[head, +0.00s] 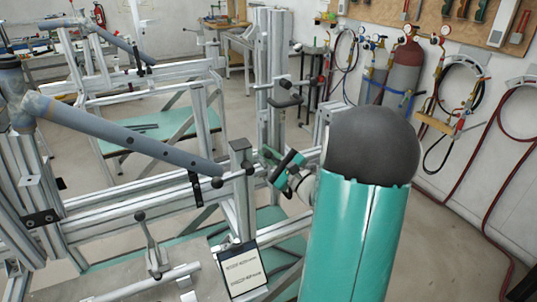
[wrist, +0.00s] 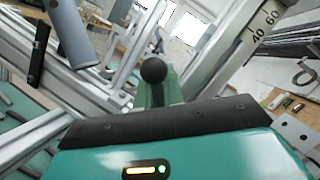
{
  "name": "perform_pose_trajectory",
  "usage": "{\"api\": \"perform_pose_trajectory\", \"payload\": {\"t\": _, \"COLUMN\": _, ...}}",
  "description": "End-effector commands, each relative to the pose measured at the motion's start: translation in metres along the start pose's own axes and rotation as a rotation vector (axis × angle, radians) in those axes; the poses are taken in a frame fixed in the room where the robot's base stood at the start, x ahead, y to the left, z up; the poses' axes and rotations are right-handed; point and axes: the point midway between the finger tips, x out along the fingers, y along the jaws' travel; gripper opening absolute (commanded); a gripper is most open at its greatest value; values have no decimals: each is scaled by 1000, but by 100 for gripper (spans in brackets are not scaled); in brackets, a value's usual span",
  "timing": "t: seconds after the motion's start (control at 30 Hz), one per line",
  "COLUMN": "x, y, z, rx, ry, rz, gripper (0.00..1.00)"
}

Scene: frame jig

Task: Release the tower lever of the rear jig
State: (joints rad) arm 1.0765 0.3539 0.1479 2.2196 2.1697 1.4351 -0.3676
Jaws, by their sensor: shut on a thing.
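The jig (head: 125,211) in front of me is an aluminium-profile frame holding a grey-blue tube (head: 130,143). Its short upright tower (head: 241,190) stands at the tube's right end. My teal gripper (head: 270,163) is just right of this tower, with its black-padded jaws tilted. It is shut on the tower lever, whose black ball knob (wrist: 153,70) stands above the black jaw pad (wrist: 165,121) in the wrist view. The lever's shaft is mostly hidden by the jaws, and its exact angle cannot be told.
My teal arm covers the right foreground. A white card (head: 242,271) hangs low on the tower, and a clamp handle (head: 150,245) stands to its left. A second jig (head: 150,75) is behind. Gas cylinders (head: 402,72) and hoses line the right wall, with bare floor before them.

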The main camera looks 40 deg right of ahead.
Motion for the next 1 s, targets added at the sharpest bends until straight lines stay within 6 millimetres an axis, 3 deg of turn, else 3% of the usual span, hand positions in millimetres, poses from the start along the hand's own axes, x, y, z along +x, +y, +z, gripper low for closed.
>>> {"api": "perform_pose_trajectory", "payload": {"t": 0.03, "x": 0, "y": 0, "z": 0, "rx": -1, "ry": 2, "rz": -1, "gripper": 16}}
{"api": "perform_pose_trajectory", "payload": {"t": 0.1, "x": 0, "y": 0, "z": 0, "rx": -1, "ry": 2, "rz": -1, "gripper": 29}}
{"api": "perform_pose_trajectory", "payload": {"t": 0.13, "x": 0, "y": 0, "z": 0, "rx": -1, "ry": 1, "rz": -1, "gripper": 32}}
{"api": "perform_pose_trajectory", "payload": {"t": 0.5, "x": 0, "y": 2, "z": 0, "rx": -50, "ry": 4, "rz": 18, "gripper": 32}}
{"api": "perform_pose_trajectory", "payload": {"t": 1.0, "x": -4, "y": 34, "z": -13, "rx": -608, "ry": 43, "rz": 252, "gripper": 32}}
